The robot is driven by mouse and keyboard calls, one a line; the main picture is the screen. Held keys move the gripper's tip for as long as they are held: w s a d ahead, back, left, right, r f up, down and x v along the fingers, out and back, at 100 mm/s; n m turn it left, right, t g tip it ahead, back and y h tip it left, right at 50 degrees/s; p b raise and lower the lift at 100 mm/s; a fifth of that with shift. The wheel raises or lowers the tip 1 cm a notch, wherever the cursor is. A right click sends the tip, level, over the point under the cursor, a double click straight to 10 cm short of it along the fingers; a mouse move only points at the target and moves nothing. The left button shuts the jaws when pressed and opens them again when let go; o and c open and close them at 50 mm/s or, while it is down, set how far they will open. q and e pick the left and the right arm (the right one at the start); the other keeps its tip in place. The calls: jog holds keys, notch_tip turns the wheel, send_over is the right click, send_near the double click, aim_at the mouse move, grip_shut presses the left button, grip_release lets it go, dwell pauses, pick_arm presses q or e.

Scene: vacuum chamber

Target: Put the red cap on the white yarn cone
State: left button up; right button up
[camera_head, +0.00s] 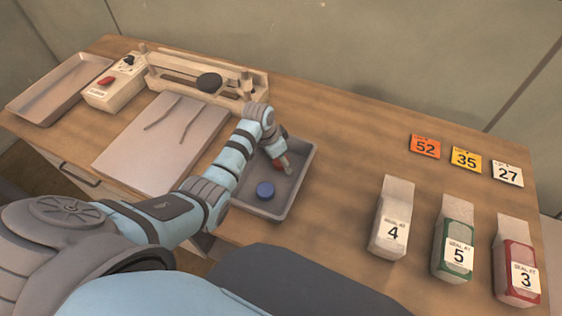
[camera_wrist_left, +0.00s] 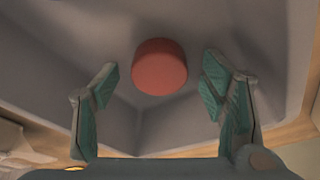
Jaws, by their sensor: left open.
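The red cap (camera_wrist_left: 159,66) lies in the grey tray (camera_head: 305,168), ahead of and between my open left fingers in the left wrist view. My right gripper is not in view.
A green item labelled 5 (camera_head: 439,262) and a red item labelled 3 (camera_head: 505,265) stand further right. Numbered cards (camera_head: 466,159) lie behind them. A grey board (camera_head: 160,160) and a device (camera_head: 115,87) are at left.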

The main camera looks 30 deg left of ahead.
pick_arm(q)
jog(key=shift+s+r, duration=0.15)
jog(key=c, duration=0.9)
jog(key=shift+c, duration=0.2)
jog(key=shift+r, duration=0.1)
notch_tip(320, 180, up, 20)
jog(key=p, duration=0.3)
